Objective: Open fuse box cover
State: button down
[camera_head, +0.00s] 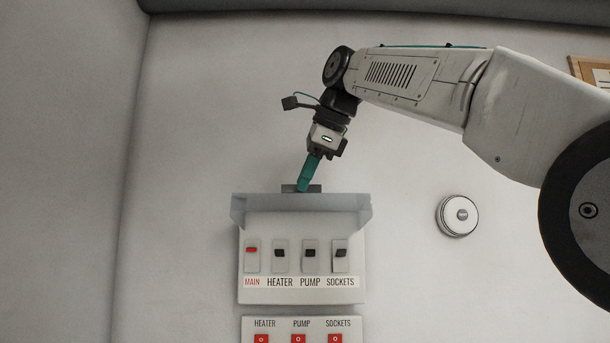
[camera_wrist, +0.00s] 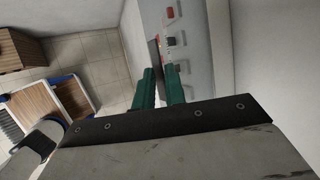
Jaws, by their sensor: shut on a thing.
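The fuse box (camera_head: 300,289) is mounted on the wall, with switches labelled MAIN, HEATER, PUMP and SOCKETS in plain view. Its grey-blue cover (camera_head: 300,203) is swung up and sticks out above the switches. My gripper (camera_head: 304,183) is above the box, with its green fingers at the dark tab (camera_head: 288,188) on the cover's edge. In the wrist view the two green fingers (camera_wrist: 158,78) are shut on the cover, whose thin edge (camera_wrist: 154,52) runs between them. The switches show just to the right of it. The fingertips' exact contact is partly hidden.
A lower panel (camera_head: 300,323) with red switches sits below the fuse box. A round white fixture (camera_head: 459,215) is on the wall to the right. The wall left of the box is clear.

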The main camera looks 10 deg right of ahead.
jog(key=shift+w+d+f, duration=0.15)
jog(key=shift+w+f, duration=0.1)
jog(key=shift+w, duration=0.3)
jog(key=c, duration=1.8)
grip_release()
jog(key=shift+c, duration=0.2)
jog(key=shift+o, duration=1)
jog(key=shift+w+f, duration=0.1)
jog(key=shift+w, duration=0.15)
jog(key=v, duration=0.8)
jog(key=shift+s+r, duration=0.2)
jog(key=shift+s, duration=0.2)
